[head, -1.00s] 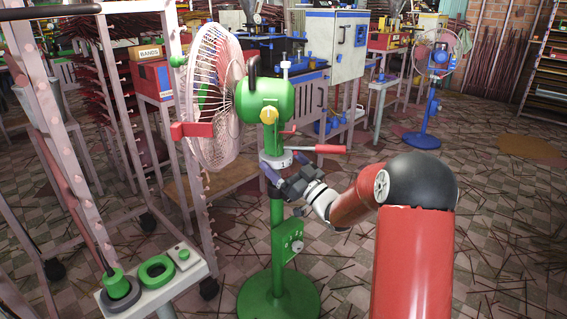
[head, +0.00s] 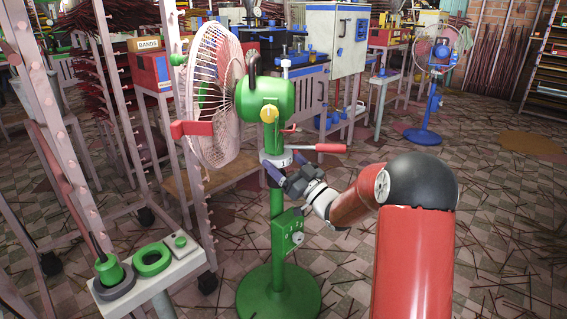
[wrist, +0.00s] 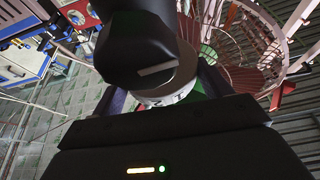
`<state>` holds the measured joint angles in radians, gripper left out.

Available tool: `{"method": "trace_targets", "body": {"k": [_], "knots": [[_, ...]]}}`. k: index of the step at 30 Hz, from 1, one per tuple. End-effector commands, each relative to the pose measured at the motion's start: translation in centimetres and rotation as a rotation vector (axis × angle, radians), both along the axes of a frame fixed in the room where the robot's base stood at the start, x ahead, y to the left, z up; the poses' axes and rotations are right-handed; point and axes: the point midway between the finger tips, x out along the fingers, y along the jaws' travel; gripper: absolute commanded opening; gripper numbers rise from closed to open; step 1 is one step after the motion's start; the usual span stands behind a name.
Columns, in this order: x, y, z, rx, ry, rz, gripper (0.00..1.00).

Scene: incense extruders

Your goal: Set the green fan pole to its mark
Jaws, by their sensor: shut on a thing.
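The green fan pole (head: 277,235) stands upright on a round green base (head: 279,294). It carries a green motor head (head: 265,97) and a pale wire fan cage (head: 213,95) facing left. A white collar (head: 279,159) with a dark "1" sits around the pole below the head, and it also shows in the wrist view (wrist: 167,92). A red-handled lever (head: 330,147) sticks out to the right of it. My gripper (head: 275,176) is shut on the pole just below the collar. Its fingers partly hide the pole there.
A small grey stand (head: 165,270) with a green ring and green plug is at lower left. Pink-white rack posts (head: 192,160) stand close behind and left of the fan. A blue fan (head: 428,110) stands at the back right. The tiled floor to the right holds scattered sticks.

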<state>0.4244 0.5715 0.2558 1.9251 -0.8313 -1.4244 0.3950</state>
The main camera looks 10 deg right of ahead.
Motion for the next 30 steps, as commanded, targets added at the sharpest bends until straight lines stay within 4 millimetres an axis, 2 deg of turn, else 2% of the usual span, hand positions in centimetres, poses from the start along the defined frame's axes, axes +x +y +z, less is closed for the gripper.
{"method": "trace_targets", "body": {"k": [1,6,7,11,22,30], "knots": [[-0.1,0.0,-0.7,-0.006,0.013,0.0,0.37],[-0.1,0.0,-0.8,-0.007,0.017,0.0,0.37],[-0.1,0.0,-0.8,-0.007,0.019,0.0,0.82],[-0.1,0.0,-0.7,-0.006,0.016,0.0,0.99],[-0.5,-0.4,-0.7,-0.004,0.012,-0.001,1.0],[-3.8,-2.8,-2.4,-0.004,0.013,-0.003,1.0]]}}
